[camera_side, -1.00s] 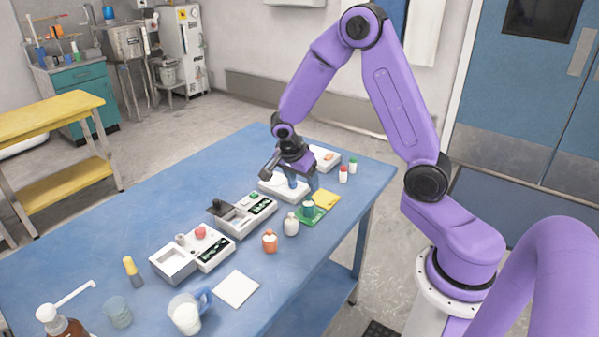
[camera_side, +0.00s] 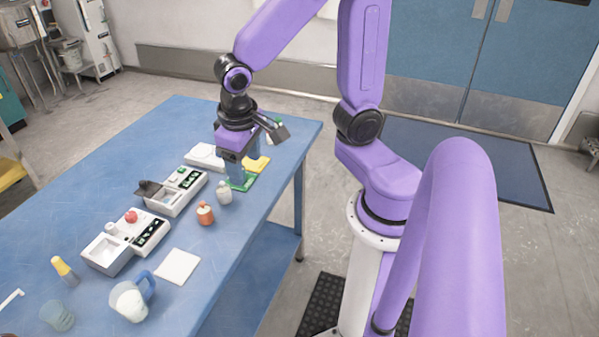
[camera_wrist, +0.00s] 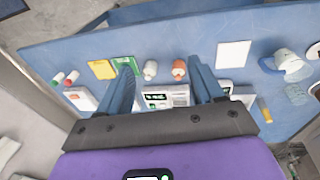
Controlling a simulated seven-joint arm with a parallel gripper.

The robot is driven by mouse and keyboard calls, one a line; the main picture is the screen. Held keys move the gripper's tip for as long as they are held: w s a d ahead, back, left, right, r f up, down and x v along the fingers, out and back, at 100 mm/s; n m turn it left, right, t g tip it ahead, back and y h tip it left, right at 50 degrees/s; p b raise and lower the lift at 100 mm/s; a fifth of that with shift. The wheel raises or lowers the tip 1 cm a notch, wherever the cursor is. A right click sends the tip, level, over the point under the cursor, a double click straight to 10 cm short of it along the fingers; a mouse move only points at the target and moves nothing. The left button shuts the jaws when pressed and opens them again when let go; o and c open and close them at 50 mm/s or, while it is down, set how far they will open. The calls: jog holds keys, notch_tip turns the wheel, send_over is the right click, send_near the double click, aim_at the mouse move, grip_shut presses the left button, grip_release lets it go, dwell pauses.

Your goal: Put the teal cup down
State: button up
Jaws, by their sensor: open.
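My gripper (camera_side: 238,170) is low over the green mat (camera_side: 241,184) in the side view, with its blue fingers pointing down. In the wrist view the fingers (camera_wrist: 160,70) stand wide apart with nothing held between them. The left finger covers part of the green mat (camera_wrist: 122,63) there. A small teal cup stood on this mat in the earlier side view. I cannot make it out now; the fingers block much of the mat in both views.
A white bottle (camera_side: 224,192) and an orange bottle (camera_side: 205,212) stand close to the mat. A yellow pad (camera_side: 258,164) lies behind it. White devices (camera_side: 178,192) line the table's middle. A mug (camera_side: 130,300) and a clear glass (camera_side: 57,316) stand at the front left.

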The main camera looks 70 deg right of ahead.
jog(key=s+a+r+n+y, duration=0.2)
jog(key=s+n, duration=1)
jog(key=shift+s+n+g, duration=0.3)
jog(key=shift+s+g, duration=0.05)
jog(key=shift+g, duration=0.05)
dwell(0.4)
